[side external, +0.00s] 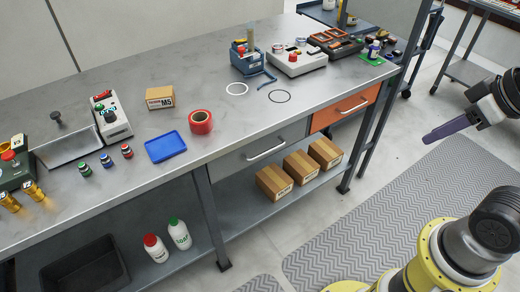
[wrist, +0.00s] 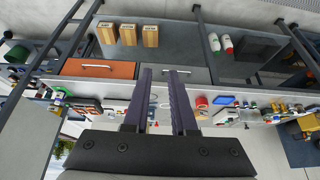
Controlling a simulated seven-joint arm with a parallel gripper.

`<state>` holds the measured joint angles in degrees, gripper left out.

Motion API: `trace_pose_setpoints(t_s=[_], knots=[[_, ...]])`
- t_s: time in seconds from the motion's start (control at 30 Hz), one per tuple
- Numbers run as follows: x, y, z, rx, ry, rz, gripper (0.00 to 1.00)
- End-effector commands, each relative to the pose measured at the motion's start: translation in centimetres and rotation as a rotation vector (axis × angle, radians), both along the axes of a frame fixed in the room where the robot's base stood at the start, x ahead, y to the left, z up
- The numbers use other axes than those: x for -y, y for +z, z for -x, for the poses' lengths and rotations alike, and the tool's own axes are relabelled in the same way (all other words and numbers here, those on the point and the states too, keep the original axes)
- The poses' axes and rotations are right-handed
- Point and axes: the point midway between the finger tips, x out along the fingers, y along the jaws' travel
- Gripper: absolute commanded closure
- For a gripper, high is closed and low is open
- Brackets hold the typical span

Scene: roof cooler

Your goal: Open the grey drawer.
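The grey drawer (side external: 240,161) is under the bench top, left of the orange drawer, and its front looks flush and shut. Its pale bar handle (side external: 267,149) runs along the front. In the side view my gripper (side external: 428,138) hangs in the air off to the right, well apart from the drawer.
The orange drawer (side external: 335,113) is beside it. Cardboard boxes (side external: 275,183) stand on the shelf below. Bench legs (side external: 208,215) flank the drawers. The bench top (side external: 225,112) holds a red tape roll (side external: 201,122) and a blue tray (side external: 166,147). The floor mat area (side external: 400,200) in front is clear.

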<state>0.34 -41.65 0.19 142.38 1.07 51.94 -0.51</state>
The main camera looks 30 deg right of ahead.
Motion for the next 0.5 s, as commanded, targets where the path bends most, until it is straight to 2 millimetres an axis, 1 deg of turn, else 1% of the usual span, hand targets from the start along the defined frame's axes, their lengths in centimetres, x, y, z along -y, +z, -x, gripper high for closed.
trace_pose_setpoints(t_s=[0.17,0.37,0.5], knots=[[-1.1,-0.4,-2.6,-0.135,-0.020,-0.092,0.74],[-2.9,-1.5,-7.6,-0.320,-0.049,-0.273,0.74],[-3.6,-3.0,-11.5,-0.427,-0.075,-0.415,0.74]])
